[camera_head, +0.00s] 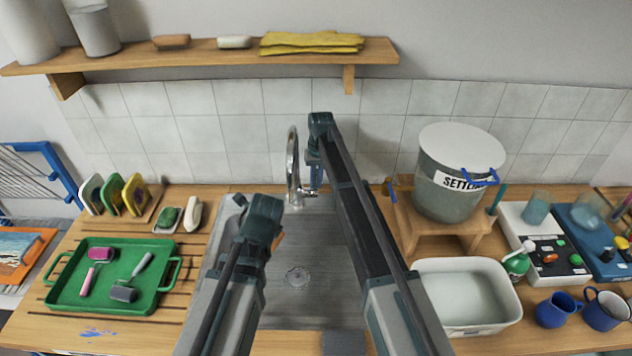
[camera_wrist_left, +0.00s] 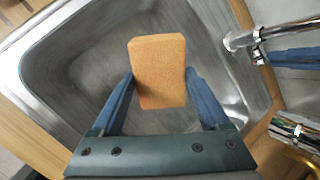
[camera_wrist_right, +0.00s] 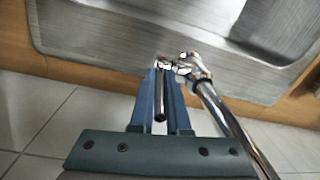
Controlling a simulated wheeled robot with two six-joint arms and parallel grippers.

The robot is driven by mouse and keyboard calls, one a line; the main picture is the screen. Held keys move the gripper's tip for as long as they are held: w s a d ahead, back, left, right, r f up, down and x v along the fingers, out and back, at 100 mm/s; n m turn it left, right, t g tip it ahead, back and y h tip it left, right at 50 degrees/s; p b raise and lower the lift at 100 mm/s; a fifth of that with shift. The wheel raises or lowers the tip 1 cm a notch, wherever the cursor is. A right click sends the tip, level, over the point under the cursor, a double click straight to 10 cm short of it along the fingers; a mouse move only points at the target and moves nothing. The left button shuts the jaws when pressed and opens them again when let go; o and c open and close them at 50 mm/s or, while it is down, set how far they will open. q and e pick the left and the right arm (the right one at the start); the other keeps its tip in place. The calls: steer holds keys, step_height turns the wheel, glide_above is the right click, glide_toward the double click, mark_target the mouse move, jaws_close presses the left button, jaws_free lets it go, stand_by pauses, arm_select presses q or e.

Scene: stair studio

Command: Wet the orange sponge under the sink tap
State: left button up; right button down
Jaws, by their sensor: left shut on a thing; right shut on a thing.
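The orange sponge (camera_wrist_left: 158,72) is between the fingers of my left gripper (camera_wrist_left: 158,80), which is shut on it over the sink basin (camera_wrist_left: 90,60). In the head view only a sliver of the sponge (camera_head: 279,240) shows beside my left gripper; its fingers are mostly hidden. The chrome tap (camera_head: 292,165) rises at the back of the sink (camera_head: 325,290). In the left wrist view the tap spout (camera_wrist_left: 285,36) ends to the right of the sponge, apart from it. My right gripper (camera_wrist_right: 163,72) is shut on the tap's thin lever (camera_wrist_right: 161,105). No water stream is visible.
A green tray (camera_head: 75,303) with rollers lies left of the sink. A white basin (camera_head: 465,290) and a lidded bucket (camera_head: 445,195) on a wooden stand are at the right. A shelf (camera_head: 200,55) runs above the tiles.

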stand_by(0.7)
steer(key=shift+s+t, duration=0.3)
steer(key=shift+s, duration=0.15)
arm_select(q)
steer(key=shift+f, duration=0.1)
arm_select(e)
steer(key=shift+t, duration=0.5)
steer(key=c, duration=0.9)
jaws_free()
